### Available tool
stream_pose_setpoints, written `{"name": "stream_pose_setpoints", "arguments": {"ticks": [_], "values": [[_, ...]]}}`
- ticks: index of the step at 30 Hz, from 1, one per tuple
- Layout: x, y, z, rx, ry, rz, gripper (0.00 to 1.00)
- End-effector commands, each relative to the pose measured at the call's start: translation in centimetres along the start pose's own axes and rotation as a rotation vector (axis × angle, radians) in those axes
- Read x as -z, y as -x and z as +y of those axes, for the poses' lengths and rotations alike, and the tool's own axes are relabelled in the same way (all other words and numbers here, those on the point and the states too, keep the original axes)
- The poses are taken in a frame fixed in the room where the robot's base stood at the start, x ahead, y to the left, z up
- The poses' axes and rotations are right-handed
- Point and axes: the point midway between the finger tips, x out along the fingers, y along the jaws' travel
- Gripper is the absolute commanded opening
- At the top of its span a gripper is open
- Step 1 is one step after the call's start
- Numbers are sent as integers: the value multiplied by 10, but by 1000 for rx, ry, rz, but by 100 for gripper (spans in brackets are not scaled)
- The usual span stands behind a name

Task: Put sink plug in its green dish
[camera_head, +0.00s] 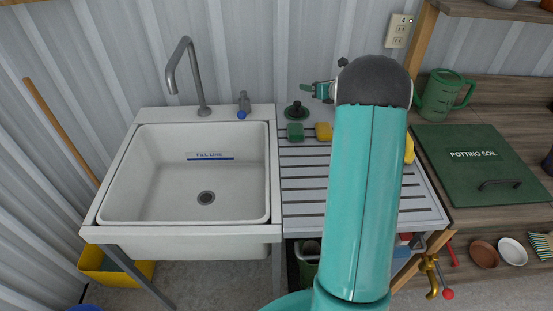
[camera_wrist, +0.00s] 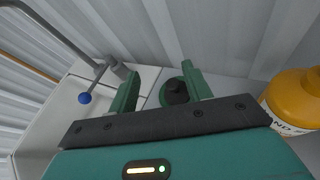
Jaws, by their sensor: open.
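My gripper (camera_head: 308,90) is open and empty, just above and right of the plug in the head view. In the wrist view, my gripper (camera_wrist: 163,88) has its two fingers wide apart, with the plug showing between them. I cannot tell whether a finger touches it.
The white sink (camera_head: 190,175) with a grey tap (camera_head: 185,75) is at the left. A blue-tipped lever (camera_head: 243,107) stands behind it. A yellow bottle (camera_wrist: 292,100) stands right of the gripper.

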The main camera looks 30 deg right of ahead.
Motion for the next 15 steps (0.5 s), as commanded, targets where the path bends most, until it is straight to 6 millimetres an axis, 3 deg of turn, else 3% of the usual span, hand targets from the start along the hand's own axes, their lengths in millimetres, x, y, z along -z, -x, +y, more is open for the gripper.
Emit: {"name": "stream_pose_setpoints", "arguments": {"ticks": [1, 6, 10, 15], "values": [[-28, 5, 17, 46, -86, -35, 49], [-88, 32, 62, 209, -492, -150, 49], [-112, 62, 102, 298, -826, -232, 49], [-115, 110, 159, 388, -1284, -316, 49]]}}
